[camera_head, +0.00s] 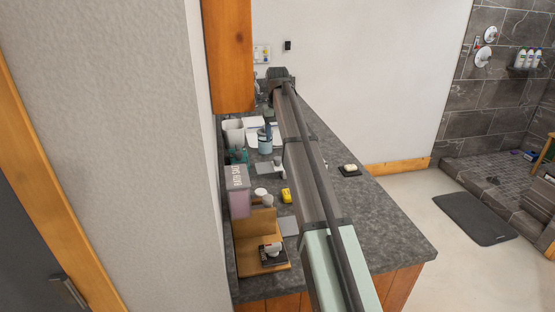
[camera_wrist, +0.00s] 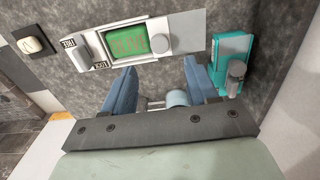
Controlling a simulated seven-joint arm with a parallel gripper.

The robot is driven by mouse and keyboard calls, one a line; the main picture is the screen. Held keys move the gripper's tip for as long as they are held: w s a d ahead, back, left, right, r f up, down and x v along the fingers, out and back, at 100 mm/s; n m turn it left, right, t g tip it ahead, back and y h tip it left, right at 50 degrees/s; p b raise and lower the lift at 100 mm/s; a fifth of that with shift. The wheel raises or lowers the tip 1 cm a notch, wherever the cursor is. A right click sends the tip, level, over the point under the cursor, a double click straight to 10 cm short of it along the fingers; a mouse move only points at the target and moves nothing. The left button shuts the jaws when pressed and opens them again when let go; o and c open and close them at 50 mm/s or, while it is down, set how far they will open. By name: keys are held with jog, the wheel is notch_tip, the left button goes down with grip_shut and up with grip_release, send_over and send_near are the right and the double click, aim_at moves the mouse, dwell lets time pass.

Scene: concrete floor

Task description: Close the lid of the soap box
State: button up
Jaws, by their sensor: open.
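In the head view the fingers are hidden behind my arm.
The speckled grey counter (camera_head: 375,225) carries a yellow object (camera_head: 286,195), a wooden stand (camera_head: 252,222) and several containers. Its right part is mostly clear.

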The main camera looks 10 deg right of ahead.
aim_at(278, 158)
notch_tip(278, 158, down, 10)
jog(key=shift+f, duration=0.15)
dwell(0.3)
grip_shut()
dwell(0.5)
jog(key=shift+d, duration=0.1)
